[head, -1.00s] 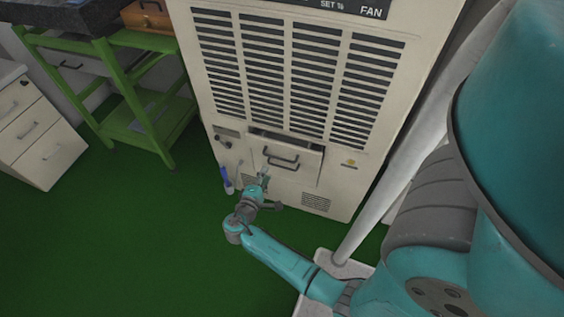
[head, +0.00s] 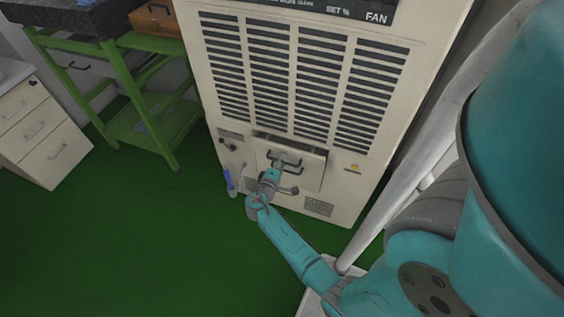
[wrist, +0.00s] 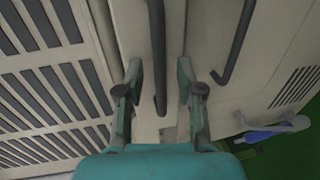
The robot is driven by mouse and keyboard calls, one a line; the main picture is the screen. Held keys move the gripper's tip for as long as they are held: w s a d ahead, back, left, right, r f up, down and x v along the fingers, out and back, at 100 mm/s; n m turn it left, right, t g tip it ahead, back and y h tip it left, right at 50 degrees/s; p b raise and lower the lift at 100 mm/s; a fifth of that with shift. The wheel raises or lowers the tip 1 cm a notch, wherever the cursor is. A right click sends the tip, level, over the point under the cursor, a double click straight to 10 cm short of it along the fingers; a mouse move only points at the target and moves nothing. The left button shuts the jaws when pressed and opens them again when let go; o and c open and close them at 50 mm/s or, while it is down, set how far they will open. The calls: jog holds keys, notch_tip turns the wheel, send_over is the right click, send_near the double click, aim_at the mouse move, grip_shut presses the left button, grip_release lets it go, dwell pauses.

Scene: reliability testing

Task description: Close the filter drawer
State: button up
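The filter drawer (head: 311,170) is a cream panel low on the front of the tall cream machine. A dark gap shows along its top edge, so it stands a little out. Its dark handle (head: 292,161) is on the drawer front. My gripper (head: 279,163) is at the handle, partly hiding it. In the wrist view my gripper (wrist: 158,75) is open, with its two fingertips apart. A dark bar (wrist: 157,45) lies between the fingers and another dark bar (wrist: 240,40) lies to their right. I cannot tell whether the fingertips touch the drawer.
The machine's vent slats (head: 300,85) are above the drawer. A blue-handled item (head: 229,180) hangs at the machine's lower left. A green cart (head: 150,125) and white drawer cabinet (head: 42,130) stand at the left. The green floor (head: 140,250) in front is clear.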

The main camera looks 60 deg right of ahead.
jog(key=shift+d, duration=0.4)
jog(key=shift+c, duration=0.2)
grip_shut()
jog(key=shift+r+x, duration=0.2)
jog(key=shift+x, duration=0.75)
jog(key=shift+r+x, duration=0.2)
jog(key=shift+x, duration=0.75)
jog(key=shift+d, duration=0.1)
jog(key=shift+o, duration=0.2)
grip_release()
jog(key=shift+d, duration=0.1)
